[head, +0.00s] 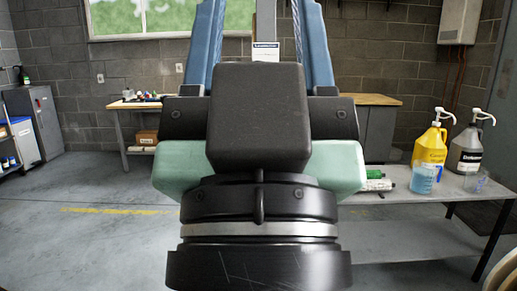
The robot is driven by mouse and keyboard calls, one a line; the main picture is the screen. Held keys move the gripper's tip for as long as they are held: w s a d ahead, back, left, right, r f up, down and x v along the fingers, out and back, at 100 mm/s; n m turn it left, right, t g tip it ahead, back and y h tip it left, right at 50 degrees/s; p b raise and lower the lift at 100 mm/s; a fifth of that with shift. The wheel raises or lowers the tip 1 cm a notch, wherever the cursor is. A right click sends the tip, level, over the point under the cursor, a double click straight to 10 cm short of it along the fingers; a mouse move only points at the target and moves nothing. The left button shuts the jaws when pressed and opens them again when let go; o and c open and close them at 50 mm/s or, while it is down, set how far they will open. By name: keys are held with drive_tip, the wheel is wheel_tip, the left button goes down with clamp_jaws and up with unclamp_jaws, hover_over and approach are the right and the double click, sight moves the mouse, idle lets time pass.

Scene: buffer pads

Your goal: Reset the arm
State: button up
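My gripper (262,22) fills the middle of the head view, seen from behind and pointing up and away. Its two blue fingers stand apart, with a wide gap between them through which the back wall shows. The fingertips reach the top edge of the picture and are partly cut off. I see nothing held between the fingers. A dark block on the gripper hides part of the space between the finger bases.
A grey bench (450,194) at right bears a yellow pump jug (430,150), a grey pump jug (467,152), a blue cup (424,180) and a clear cup (476,181). A wooden-topped workbench (125,105) stands at back left. The left floor is clear.

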wheel_tip(320, 180, up, 24)
drive_tip(key=p, duration=2.2)
drive_tip(key=shift+r, duration=0.15)
